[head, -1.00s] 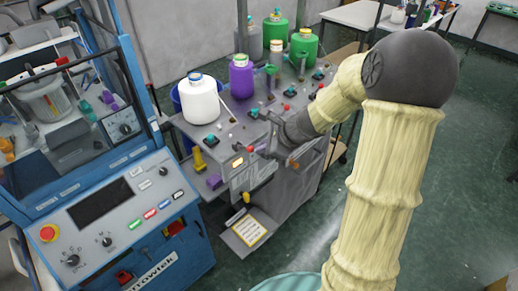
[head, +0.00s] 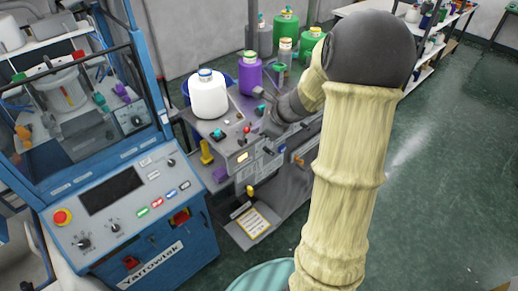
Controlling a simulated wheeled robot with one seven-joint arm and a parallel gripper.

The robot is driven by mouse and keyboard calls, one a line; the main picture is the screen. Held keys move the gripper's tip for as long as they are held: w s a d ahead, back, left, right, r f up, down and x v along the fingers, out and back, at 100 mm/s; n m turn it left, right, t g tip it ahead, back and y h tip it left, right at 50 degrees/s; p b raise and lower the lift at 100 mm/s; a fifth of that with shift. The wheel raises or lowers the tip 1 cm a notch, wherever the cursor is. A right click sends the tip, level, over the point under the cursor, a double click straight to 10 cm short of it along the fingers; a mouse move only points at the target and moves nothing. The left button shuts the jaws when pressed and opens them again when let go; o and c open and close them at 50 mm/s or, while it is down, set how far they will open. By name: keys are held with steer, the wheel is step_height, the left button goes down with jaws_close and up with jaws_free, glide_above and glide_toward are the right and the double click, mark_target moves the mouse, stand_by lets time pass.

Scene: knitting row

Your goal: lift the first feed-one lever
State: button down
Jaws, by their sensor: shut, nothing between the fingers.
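My gripper (head: 264,147) is at the bench's front edge, right of a small lit yellow display (head: 242,157). It looks shut and empty, though its fingertips are small and partly lost against the grey panel. A yellow lever-like part (head: 206,152) stands at the bench's left side. A small yellow knob (head: 250,191) sits low on the front, and an orange handle (head: 299,161) sits at the right. I cannot tell which part is the first feed-one lever. My arm hides the bench's right side.
A blue machine with a control panel (head: 128,222) and a red stop button (head: 62,217) stands close on the left. A yellow-edged card (head: 254,222) lies low in front of the bench. Open green floor (head: 425,190) lies to the right.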

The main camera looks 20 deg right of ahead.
steer(key=shift+s+d+r+p, duration=0.1)
steer(key=shift+r+p, duration=0.6)
steer(key=shift+r, duration=0.1)
steer(key=shift+d, duration=0.1)
steer(key=s+d+r+b, duration=0.1)
steer(key=d+r, duration=0.3)
steer(key=r, duration=0.6)
steer(key=shift+s+d+r, duration=0.2)
steer(key=shift+s+d, duration=0.05)
steer(key=shift+s, duration=0.15)
